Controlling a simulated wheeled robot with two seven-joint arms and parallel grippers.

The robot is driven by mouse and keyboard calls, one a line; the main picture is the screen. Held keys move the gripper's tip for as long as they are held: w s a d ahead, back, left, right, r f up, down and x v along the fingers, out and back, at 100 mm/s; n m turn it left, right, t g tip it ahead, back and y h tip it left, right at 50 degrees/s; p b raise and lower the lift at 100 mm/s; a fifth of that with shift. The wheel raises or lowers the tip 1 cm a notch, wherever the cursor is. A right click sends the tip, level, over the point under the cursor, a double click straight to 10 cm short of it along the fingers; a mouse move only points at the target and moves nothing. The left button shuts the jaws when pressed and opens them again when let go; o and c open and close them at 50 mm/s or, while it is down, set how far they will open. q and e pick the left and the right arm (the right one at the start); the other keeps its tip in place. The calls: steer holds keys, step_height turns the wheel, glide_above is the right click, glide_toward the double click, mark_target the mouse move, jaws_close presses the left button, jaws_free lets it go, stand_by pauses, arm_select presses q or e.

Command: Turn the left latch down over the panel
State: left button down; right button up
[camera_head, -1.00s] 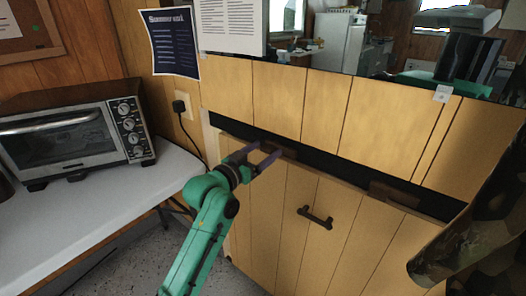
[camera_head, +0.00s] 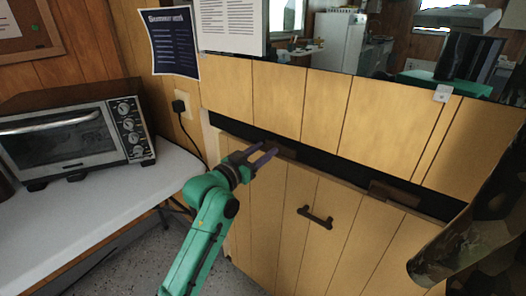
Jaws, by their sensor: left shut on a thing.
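The left latch (camera_head: 286,153) is a short dark brown wooden bar at the top edge of the panel, just below the dark gap. It lies roughly along that edge, and its left end is partly hidden by my fingers. My left gripper (camera_head: 268,149) reaches it from the lower left, with its purple fingers close together and shut on the latch's left end. The panel (camera_head: 286,215) is light vertical wood boards with a dark handle (camera_head: 315,217). A second, similar latch (camera_head: 393,194) sits further right on the same edge. My right gripper is out of view.
A white table (camera_head: 100,205) with a toaster oven (camera_head: 65,140) stands at the left. A socket with a black plug (camera_head: 180,107) is on the wall. A camouflage-patterned thing (camera_head: 470,245) fills the lower right. The floor shows at lower left.

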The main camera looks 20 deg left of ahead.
arm_select(q)
steer(key=shift+m, duration=0.4)
stand_by(0.6)
steer(key=m+p, duration=0.1)
steer(key=m, duration=0.2)
steer(key=m+p, duration=0.1)
steer(key=m, duration=0.5)
steer(key=shift+d+f+p, duration=0.1)
steer(key=shift+d+p, duration=0.05)
steer(key=shift+p, duration=0.25)
steer(key=shift+s+f+m+p, duration=0.1)
steer(key=shift+m+p, duration=0.1)
steer(key=shift+m, duration=1.8)
steer(key=shift+f+m+p, duration=0.1)
steer(key=shift+m+p, duration=0.1)
steer(key=shift+m, duration=1.8)
steer(key=shift+c, duration=1.6)
jaws_free()
